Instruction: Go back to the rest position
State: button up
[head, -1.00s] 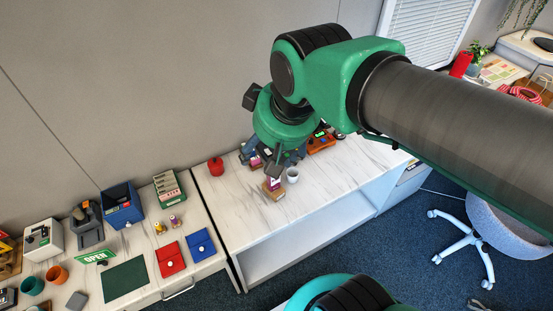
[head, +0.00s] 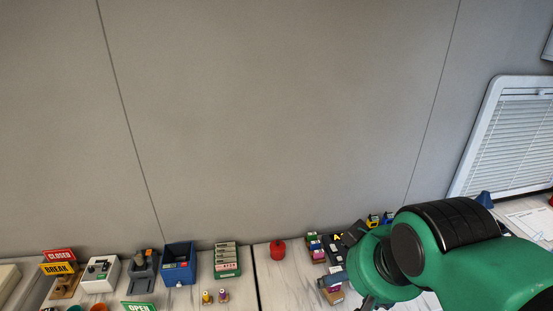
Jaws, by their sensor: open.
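My green arm reaches in from the lower right of the head view. My gripper (head: 368,303) shows only in part at the bottom edge, below the green wrist, and its fingertips are cut off or hidden. It is open, and I see nothing held in it. It is over the right-hand counter (head: 290,290), close to a small brown block (head: 334,297) and several small coloured items on its left. I cannot tell whether it touches any of them.
A red round object (head: 277,250) stands near the wall. On the left counter are a blue bin (head: 179,262), a green rack (head: 227,260), a grey device (head: 144,271), a white box (head: 101,272) and signs (head: 59,268). A blinded window (head: 510,135) is at right. The wall above is clear.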

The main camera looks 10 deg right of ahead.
notch_tip(320, 180, down, 2)
jog(key=shift+f+b, duration=0.15)
jog(key=shift+b, duration=0.6)
